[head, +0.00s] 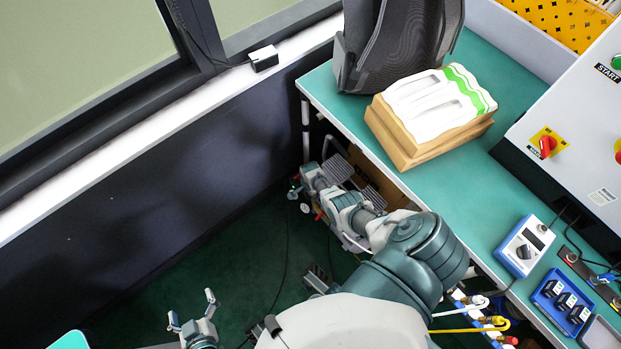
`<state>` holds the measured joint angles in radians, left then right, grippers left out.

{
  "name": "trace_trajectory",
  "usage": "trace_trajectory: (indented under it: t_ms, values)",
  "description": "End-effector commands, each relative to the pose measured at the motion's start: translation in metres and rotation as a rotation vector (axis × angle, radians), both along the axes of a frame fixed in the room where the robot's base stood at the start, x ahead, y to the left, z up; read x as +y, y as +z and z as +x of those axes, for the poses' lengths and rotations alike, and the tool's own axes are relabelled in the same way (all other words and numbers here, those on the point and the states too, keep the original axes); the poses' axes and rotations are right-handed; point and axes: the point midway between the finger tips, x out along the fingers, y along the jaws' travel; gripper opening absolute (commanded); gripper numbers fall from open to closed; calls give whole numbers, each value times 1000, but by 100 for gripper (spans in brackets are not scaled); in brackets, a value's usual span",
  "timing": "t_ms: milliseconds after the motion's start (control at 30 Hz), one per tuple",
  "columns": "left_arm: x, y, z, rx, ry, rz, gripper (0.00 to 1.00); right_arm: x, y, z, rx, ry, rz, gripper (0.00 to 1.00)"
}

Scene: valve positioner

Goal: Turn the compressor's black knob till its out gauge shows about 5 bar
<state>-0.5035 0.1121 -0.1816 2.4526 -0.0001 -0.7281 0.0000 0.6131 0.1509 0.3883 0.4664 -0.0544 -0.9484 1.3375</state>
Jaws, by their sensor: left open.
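My left gripper (192,309) is at the lower left, over the dark green floor, with its two fingers spread and nothing between them. My right arm reaches up and left, below the bench edge. Its far end (311,177) is among small parts beside the bench leg, and I cannot make out its fingers. Grey ribbed parts, probably of the compressor (337,170), show behind this arm under the bench. Small round white parts, perhaps gauges (305,208), are near the arm's end. The black knob and any gauge reading cannot be made out.
A dark wall and window ledge bound the left.

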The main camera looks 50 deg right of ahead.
Motion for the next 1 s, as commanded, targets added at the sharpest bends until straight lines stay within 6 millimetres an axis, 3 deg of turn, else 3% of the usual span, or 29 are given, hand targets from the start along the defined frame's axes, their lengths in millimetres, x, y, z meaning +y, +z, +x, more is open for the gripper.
trace_trajectory:
  t_ms: [300,333,367,767,1000]
  values:
    - [0,3,4,-10,0,0,100,1,0,2,-4,0,1,3]
    - [0,3,4,-10,0,0,100,1,0,2,-4,0,1,45]
    - [0,3,4,-10,0,0,100,1,0,2,-4,0,1,49]
    - [0,0,-2,-2,-3,3,100,0,3,2,-5,0,0,49]
    - [0,1,-1,-3,-1,1,100,0,22,2,-6,0,-1,49]
